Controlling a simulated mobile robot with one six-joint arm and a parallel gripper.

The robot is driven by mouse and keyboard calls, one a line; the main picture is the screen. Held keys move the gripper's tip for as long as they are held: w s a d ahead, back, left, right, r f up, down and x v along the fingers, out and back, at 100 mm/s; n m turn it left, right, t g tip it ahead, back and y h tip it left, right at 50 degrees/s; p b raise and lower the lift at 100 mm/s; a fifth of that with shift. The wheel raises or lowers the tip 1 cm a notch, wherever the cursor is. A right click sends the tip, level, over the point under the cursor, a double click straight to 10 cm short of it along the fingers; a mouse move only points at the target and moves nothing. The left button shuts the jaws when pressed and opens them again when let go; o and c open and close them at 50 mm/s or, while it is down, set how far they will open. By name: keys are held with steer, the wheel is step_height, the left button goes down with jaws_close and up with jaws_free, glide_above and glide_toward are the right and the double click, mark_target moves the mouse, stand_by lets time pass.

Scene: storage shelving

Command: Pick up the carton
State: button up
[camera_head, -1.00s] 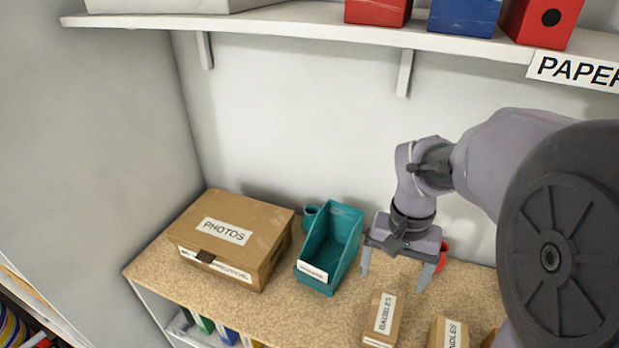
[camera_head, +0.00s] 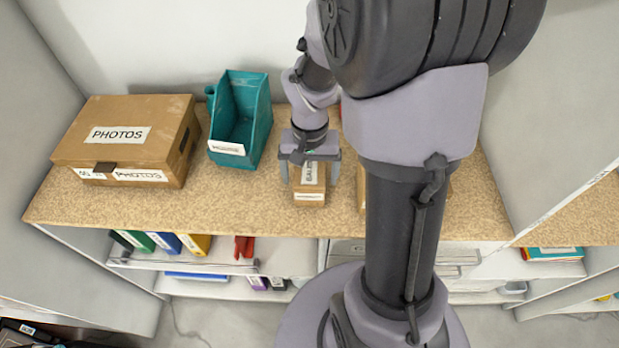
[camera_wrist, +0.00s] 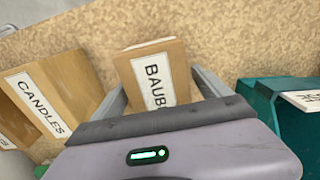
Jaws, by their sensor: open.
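The brown carton labelled BAUBLES (camera_head: 310,195) stands on the speckled counter in the head view. It also shows in the wrist view (camera_wrist: 152,62), with the lower part of its label hidden by my gripper's body. My gripper (camera_head: 310,172) is open and points down over this carton. In the wrist view my gripper (camera_wrist: 160,90) has one finger on each side of the carton. I cannot tell whether the fingers touch it.
A carton labelled CANDLES (camera_wrist: 45,98) stands close on one side. A teal open bin (camera_head: 240,120) and a large PHOTOS box (camera_head: 125,140) stand left of my gripper in the head view. The counter's front strip (camera_head: 210,208) is clear.

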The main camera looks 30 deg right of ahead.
steer(key=shift+r, duration=0.1)
steer(key=c, duration=1.9)
steer(key=shift+o, duration=0.2)
step_height(320, 180, up, 10)
steer(key=p, duration=0.4)
